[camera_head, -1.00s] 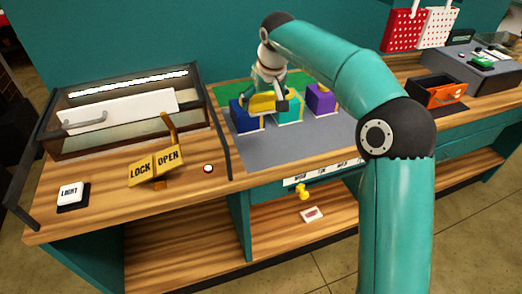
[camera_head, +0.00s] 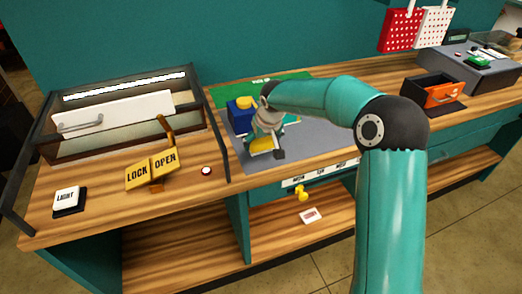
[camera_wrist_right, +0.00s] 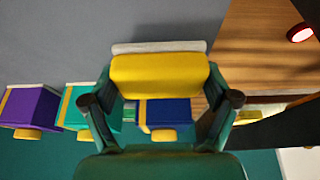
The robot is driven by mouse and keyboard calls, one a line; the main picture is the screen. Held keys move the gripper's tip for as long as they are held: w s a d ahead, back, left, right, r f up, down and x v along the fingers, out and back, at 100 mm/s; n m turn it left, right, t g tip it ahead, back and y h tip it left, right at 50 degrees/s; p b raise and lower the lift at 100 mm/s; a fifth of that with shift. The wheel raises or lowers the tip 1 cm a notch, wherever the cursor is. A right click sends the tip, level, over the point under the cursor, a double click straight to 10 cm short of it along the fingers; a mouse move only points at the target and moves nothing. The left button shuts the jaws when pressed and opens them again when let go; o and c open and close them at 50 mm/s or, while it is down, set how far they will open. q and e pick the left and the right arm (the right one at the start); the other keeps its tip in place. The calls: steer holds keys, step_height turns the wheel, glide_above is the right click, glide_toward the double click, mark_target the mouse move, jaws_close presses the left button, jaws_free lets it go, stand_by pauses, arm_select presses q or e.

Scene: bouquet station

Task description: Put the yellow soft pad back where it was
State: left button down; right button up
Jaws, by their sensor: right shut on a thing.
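My right gripper (camera_head: 268,140) is shut on the yellow soft pad (camera_head: 262,145), in front of the blue block (camera_head: 239,119) and over the grey mat (camera_head: 310,143). The right wrist view shows the pad (camera_wrist_right: 160,76) between my two fingers, with a pale layer along its far edge. Whether the pad touches the mat is unclear. The right wrist view also shows the blue block (camera_wrist_right: 168,112), a teal block (camera_wrist_right: 92,97) and a purple block (camera_wrist_right: 30,107), each with yellow parts. My arm hides most of the teal and purple blocks in the head view. My left gripper is not in view.
A lock/open lever (camera_head: 158,170), a light switch (camera_head: 68,200) and a glass-fronted case (camera_head: 120,115) stand at the left. A round button (camera_head: 206,170) sits beside the mat. An orange-fronted box (camera_head: 440,93) is at the right. The mat's front part is clear.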

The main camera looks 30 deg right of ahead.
mark_target(262, 157)
steer(key=shift+f, duration=2)
steer(key=o, duration=1)
